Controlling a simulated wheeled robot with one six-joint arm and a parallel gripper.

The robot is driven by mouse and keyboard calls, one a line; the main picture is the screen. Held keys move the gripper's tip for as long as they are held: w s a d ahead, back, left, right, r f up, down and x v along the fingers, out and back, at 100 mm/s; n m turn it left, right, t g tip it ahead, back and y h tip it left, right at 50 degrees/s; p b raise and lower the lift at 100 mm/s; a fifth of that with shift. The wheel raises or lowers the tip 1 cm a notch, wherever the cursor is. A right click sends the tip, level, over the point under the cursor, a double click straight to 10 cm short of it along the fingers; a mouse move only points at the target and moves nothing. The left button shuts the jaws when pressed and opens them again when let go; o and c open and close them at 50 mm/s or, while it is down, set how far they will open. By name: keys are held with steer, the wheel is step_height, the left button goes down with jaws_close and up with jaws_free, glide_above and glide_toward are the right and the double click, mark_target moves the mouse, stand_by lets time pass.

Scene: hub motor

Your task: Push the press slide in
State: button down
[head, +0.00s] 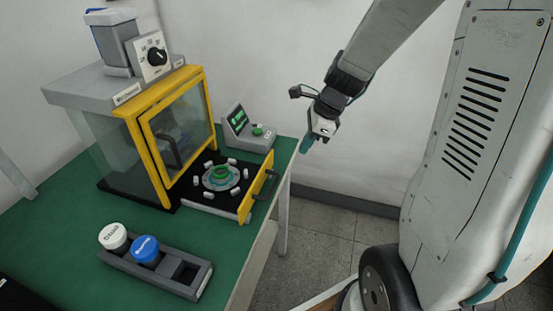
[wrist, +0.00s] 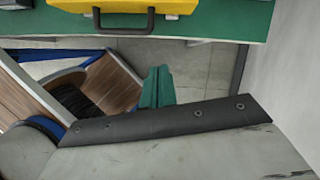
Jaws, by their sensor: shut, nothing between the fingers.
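The press slide (head: 197,200) is a black tray pulled out of the yellow-framed press (head: 127,150). Its yellow front panel (head: 246,208) carries a dark bar handle (head: 268,183). A round grey-blue part with a green centre (head: 221,175) sits on the slide, with several small white pegs around it. The yellow front and the handle (wrist: 123,21) also show at the top of the wrist view. My gripper (head: 306,145) is shut and empty, to the right of the slide and apart from it, past the table edge. Its teal fingers (wrist: 157,88) show in the wrist view below the handle.
A small console (head: 245,130) with a green screen stands behind the slide. A grey rack (head: 155,268) with a white-capped (head: 113,237) and a blue-capped container (head: 145,249) is at the front. A control unit with a dial (head: 156,56) tops the press.

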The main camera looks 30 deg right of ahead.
steer(key=w+a+f+m, duration=0.1)
steer(key=w+f, duration=0.1)
steer(key=f, duration=0.1)
steer(key=w+a+f+m, duration=0.1)
steer(key=w+f, duration=0.1)
steer(key=f, duration=0.1)
steer(key=w+a+f+m, duration=0.1)
steer(key=a+f, duration=0.1)
steer(key=shift+w+a+f+t, duration=0.1)
steer(key=shift+w+f+t, duration=0.3)
steer(key=shift+w+a, duration=0.4)
steer(key=shift+w, duration=0.05)
